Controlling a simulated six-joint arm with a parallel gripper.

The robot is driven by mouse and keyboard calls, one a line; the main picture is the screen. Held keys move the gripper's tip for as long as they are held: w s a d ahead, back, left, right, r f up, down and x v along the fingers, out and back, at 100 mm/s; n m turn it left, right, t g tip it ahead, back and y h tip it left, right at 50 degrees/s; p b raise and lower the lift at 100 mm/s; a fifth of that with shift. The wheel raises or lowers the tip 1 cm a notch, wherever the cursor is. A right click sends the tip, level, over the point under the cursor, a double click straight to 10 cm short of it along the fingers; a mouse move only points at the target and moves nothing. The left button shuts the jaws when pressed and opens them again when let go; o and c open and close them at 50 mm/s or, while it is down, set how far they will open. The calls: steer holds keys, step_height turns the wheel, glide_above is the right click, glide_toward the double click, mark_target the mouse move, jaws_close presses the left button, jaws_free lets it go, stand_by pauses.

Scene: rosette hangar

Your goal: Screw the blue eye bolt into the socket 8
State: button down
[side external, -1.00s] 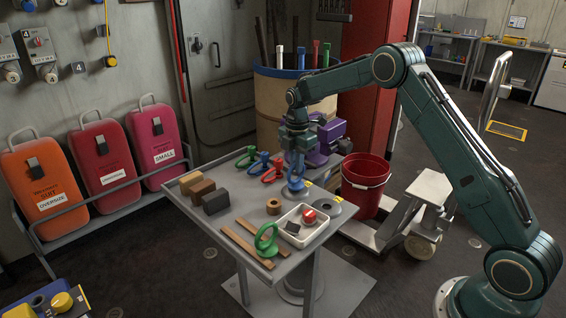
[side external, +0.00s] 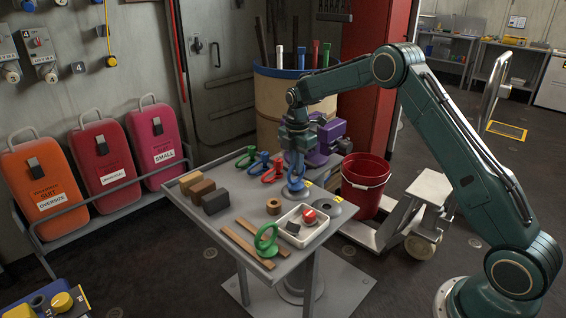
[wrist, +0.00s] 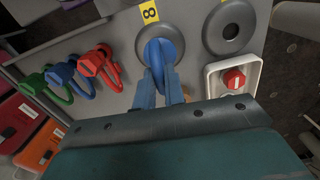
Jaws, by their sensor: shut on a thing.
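The blue eye bolt (wrist: 160,52) stands in the grey ring of socket 8 (wrist: 142,42), under the yellow label 8 (wrist: 149,12) in the wrist view. In the side view the blue eye bolt (side external: 295,186) shows at the table's right part, below my gripper (side external: 294,165). My gripper (wrist: 160,88) is shut on the eye bolt's ring from above. The bolt looks upright. Its thread is hidden, so I cannot tell how deep it sits.
Another grey socket (wrist: 229,28) is beside it, empty. A white tray (side external: 320,234) holds a red knob. Red, blue and green shackle-like pieces (side external: 262,164) lie behind.

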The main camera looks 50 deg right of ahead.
steer(key=shift+f, duration=0.45)
stand_by(0.9)
steer(key=shift+m, duration=0.3)
steer(key=m, duration=0.9)
steer(key=shift+f, duration=0.1)
steer(key=shift+m, duration=0.3)
steer(key=m, duration=0.9)
steer(key=shift+f, duration=0.1)
stand_by(0.5)
